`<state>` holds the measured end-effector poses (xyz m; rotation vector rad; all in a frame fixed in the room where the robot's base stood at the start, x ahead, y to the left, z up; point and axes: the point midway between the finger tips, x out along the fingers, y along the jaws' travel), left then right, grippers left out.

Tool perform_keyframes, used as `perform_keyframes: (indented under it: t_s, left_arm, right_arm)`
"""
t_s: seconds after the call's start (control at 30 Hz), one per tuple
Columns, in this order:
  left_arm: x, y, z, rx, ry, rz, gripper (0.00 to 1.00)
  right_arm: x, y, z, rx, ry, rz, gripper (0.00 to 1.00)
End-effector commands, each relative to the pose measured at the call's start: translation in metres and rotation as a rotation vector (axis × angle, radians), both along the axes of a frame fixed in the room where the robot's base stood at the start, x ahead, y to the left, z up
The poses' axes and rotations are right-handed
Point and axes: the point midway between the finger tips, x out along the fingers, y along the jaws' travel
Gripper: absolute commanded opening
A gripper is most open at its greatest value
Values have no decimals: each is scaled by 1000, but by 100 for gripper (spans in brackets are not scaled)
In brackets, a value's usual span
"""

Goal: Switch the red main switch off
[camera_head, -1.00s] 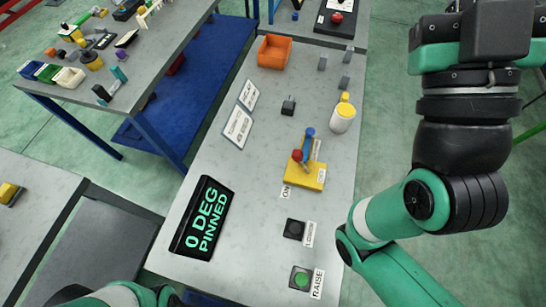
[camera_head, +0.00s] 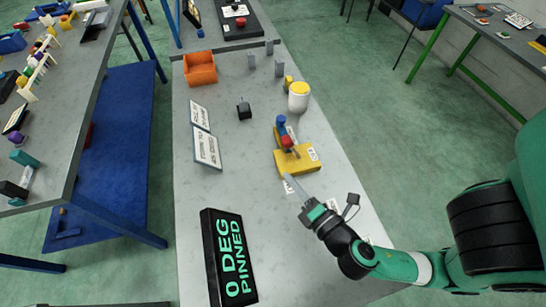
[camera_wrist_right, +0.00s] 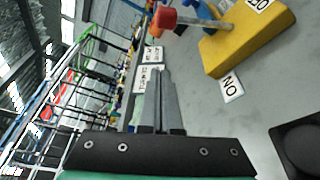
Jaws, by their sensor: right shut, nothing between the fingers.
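The main switch has a yellow base (camera_head: 297,160) on the grey bench, with a red knob (camera_head: 286,141) on a grey rod and a blue part (camera_head: 281,122) behind it. In the right wrist view the red knob (camera_wrist_right: 165,17) stands out from the yellow base (camera_wrist_right: 252,38), near the top edge. An ON label (camera_wrist_right: 232,86) lies beside the base. My right gripper (camera_head: 287,177) is shut and empty, its tips just in front of the base near the ON label. In the wrist view its fingers (camera_wrist_right: 160,78) point toward the knob, apart from it. My left gripper is out of view.
A black display (camera_head: 229,257) reads "0 DEG PINNED". The bench left of the switch is clear.

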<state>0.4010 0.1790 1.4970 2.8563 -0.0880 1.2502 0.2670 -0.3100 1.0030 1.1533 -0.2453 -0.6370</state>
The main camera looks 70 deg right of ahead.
Motion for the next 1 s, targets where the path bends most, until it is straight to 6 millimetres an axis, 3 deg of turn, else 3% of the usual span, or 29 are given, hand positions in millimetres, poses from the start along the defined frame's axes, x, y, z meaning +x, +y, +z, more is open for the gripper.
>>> perform_keyframes:
  t_s: [0.53, 0.67, 1.0]
  left_arm:
    - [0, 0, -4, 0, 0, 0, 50]
    - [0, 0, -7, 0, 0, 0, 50]
    - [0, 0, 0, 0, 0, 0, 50]
  right_arm:
    - [9, -5, -6, 7, 3, 0, 0]
    - [22, -16, -7, 5, -4, -4, 0]
    - [82, -59, -15, 4, -3, -1, 0]
